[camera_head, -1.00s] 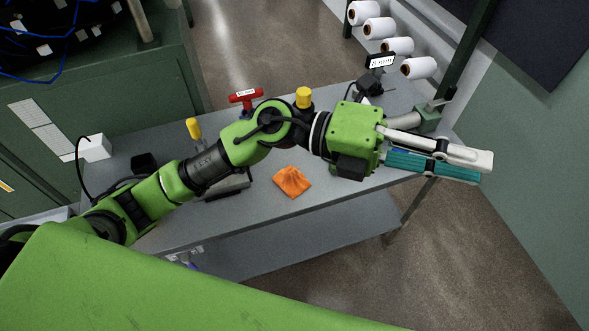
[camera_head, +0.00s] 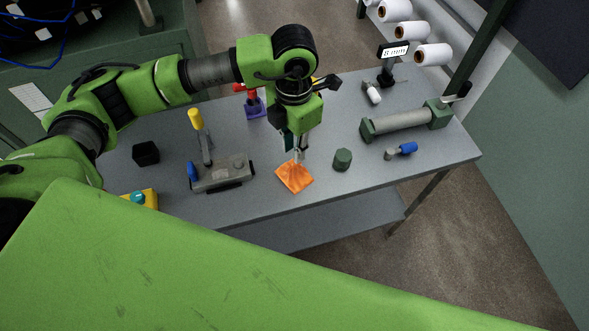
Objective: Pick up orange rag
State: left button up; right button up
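The orange rag (camera_head: 294,179) lies on the grey table (camera_head: 250,207) near its front edge, in the middle of the head view. My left gripper (camera_head: 297,158) points down at the rag's back edge, with its fingertips at or just above the cloth. The fingers look close together, but they are small and partly covered by the green wrist. I cannot tell whether they touch or pinch the rag. My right gripper is not in view.
Left of the rag stands a grey device with a yellow-handled lever (camera_head: 222,172). A dark green cylinder (camera_head: 342,159) is close on its right. Farther right are a green-ended roller (camera_head: 402,121) and a blue-ended tool (camera_head: 402,151). A black cube (camera_head: 146,153) sits left.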

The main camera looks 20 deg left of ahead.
aim_at(294, 166)
pick_arm(q)
notch_tip(294, 166, down, 3)
jog(key=shift+r, duration=0.1)
jog(key=f+p, duration=0.3)
jog(key=f, duration=0.1)
jog(key=shift+s+d, duration=0.1)
jog(key=shift+s, duration=0.15)
jog(key=shift+f, duration=0.7)
grip_shut()
